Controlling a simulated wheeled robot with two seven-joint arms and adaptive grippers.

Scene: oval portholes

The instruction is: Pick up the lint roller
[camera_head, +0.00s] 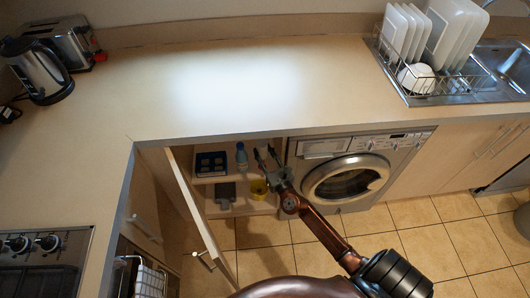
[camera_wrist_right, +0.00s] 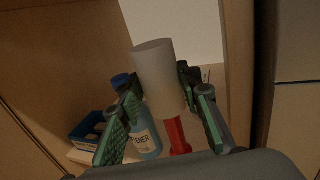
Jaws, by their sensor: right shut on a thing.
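The lint roller (camera_wrist_right: 157,75) shows in the right wrist view as a pale cylinder with a red handle (camera_wrist_right: 177,135). It stands roughly upright, slightly tilted, between the green-padded fingers of my right gripper (camera_wrist_right: 155,85), which is shut on it. In the head view my right gripper (camera_head: 267,157) is inside the open cupboard under the counter, at the upper shelf. The lint roller cannot be made out clearly there. My left gripper is not in view.
A blue bottle (camera_head: 241,154) and a blue box (camera_head: 211,163) are on the upper shelf, left of the gripper. A yellow container (camera_head: 258,188) is below. The open cupboard door (camera_head: 200,215) stands on the left, and the washing machine (camera_head: 345,175) is on the right.

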